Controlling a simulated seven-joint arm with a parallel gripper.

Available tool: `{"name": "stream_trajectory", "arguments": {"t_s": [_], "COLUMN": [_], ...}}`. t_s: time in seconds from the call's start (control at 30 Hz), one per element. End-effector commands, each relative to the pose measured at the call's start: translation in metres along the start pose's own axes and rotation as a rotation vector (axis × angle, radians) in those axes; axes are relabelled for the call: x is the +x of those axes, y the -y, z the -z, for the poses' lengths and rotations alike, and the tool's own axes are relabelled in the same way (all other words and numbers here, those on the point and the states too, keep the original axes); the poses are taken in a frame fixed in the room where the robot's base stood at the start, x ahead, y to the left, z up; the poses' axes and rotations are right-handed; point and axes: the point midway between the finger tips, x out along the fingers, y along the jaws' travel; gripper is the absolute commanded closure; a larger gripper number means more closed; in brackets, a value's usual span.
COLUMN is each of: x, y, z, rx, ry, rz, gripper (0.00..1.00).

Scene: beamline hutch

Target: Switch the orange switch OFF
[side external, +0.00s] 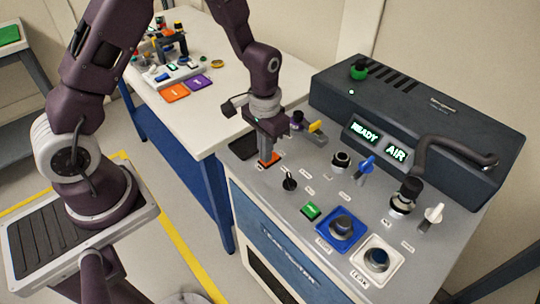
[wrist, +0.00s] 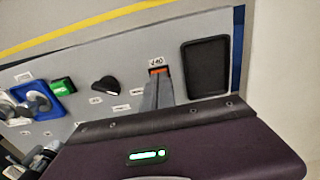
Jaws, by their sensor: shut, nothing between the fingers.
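The orange switch (side external: 275,159) is on the grey panel top, near its left edge. In the wrist view a strip of the orange switch (wrist: 157,71) shows just beyond my fingertips, beside a small white label. My gripper (side external: 266,156) points down at the switch with its fingers shut and empty. In the wrist view my gripper (wrist: 158,80) covers most of the switch. The fingertips are at or just above it; I cannot tell if they touch. Which way the switch is set is hidden.
A black knob (side external: 289,180), a green button (side external: 311,211) and a blue-framed knob (side external: 341,229) are nearby on the panel. A yellow-handled lever (side external: 315,127) stands close behind my gripper. A black recessed pad (wrist: 206,68) lies beside the switch.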

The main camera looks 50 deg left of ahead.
Motion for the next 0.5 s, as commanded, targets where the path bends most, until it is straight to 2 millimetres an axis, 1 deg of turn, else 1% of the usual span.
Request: {"name": "stream_trajectory", "arguments": {"t_s": [0.27,0.5], "x": [0.002,-0.022], "y": [0.000,0.000], "z": [0.001,0.001], "rx": [0.000,0.000], "ry": [-0.003,-0.004], "rz": [0.000,0.000], "gripper": [1.00,1.00]}}
